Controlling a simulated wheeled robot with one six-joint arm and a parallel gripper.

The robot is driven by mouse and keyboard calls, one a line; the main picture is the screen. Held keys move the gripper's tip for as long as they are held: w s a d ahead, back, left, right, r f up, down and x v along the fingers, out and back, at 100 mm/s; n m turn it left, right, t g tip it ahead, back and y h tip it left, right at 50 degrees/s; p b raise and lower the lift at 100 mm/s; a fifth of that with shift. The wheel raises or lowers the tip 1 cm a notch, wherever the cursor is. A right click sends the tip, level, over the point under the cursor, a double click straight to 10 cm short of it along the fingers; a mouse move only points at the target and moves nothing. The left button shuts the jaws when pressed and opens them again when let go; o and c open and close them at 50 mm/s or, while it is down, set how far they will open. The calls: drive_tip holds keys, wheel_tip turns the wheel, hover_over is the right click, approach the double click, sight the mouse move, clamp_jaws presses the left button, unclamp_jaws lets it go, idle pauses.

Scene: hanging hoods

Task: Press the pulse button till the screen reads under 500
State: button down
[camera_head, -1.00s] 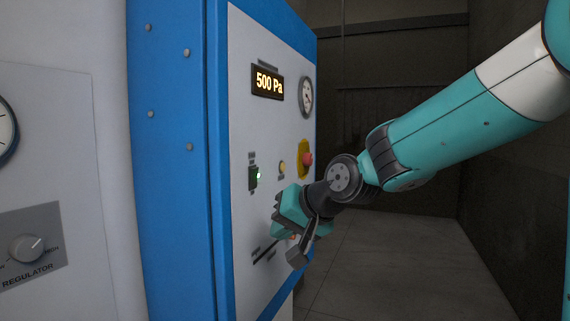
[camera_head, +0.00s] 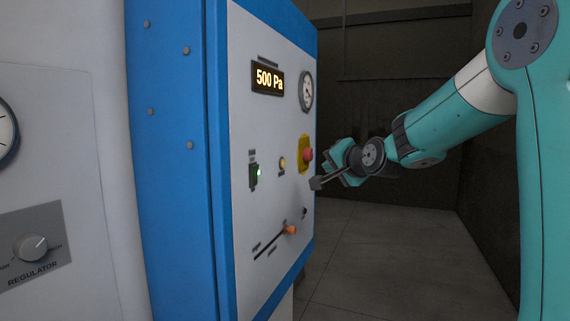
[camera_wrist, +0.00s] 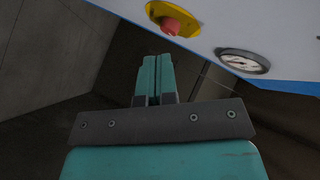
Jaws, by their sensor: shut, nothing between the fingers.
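The screen (camera_head: 268,81) on the white panel reads 500 Pa. A small yellow button (camera_head: 282,164) sits below it, between the lit green rocker switch (camera_head: 255,175) and the red knob (camera_head: 308,154) on a yellow plate. A small dark button (camera_head: 304,212) is lower right. The labels are too small to read, so I cannot tell which is the pulse button. My gripper (camera_head: 334,170) is shut and empty, to the right of the yellow button. Its closed teal fingers show in the wrist view (camera_wrist: 155,76), apart from the red knob (camera_wrist: 171,26).
A round gauge (camera_head: 306,92) is beside the screen; it also shows in the wrist view (camera_wrist: 243,61). An orange-handled slider (camera_head: 290,230) is low on the panel. A regulator knob (camera_head: 31,247) is at far left. Open floor (camera_head: 375,260) lies right of the cabinet.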

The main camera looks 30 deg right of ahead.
sight(283, 163)
drive_tip(key=w+a+p, duration=0.2)
drive_tip(key=w+a, duration=0.3)
drive_tip(key=w, duration=0.1)
drive_tip(key=shift+w, duration=0.25)
drive_tip(key=shift+a, duration=0.15)
idle(1.8)
drive_tip(key=shift+w+a, duration=0.2)
drive_tip(key=shift+w, duration=0.1)
drive_tip(key=shift+w+a, duration=0.25)
drive_tip(key=shift+w, duration=0.05)
idle(0.7)
idle(0.3)
drive_tip(key=shift+s+d+b, duration=0.45)
drive_tip(key=shift+s+b, duration=0.2)
drive_tip(key=shift+d, duration=0.1)
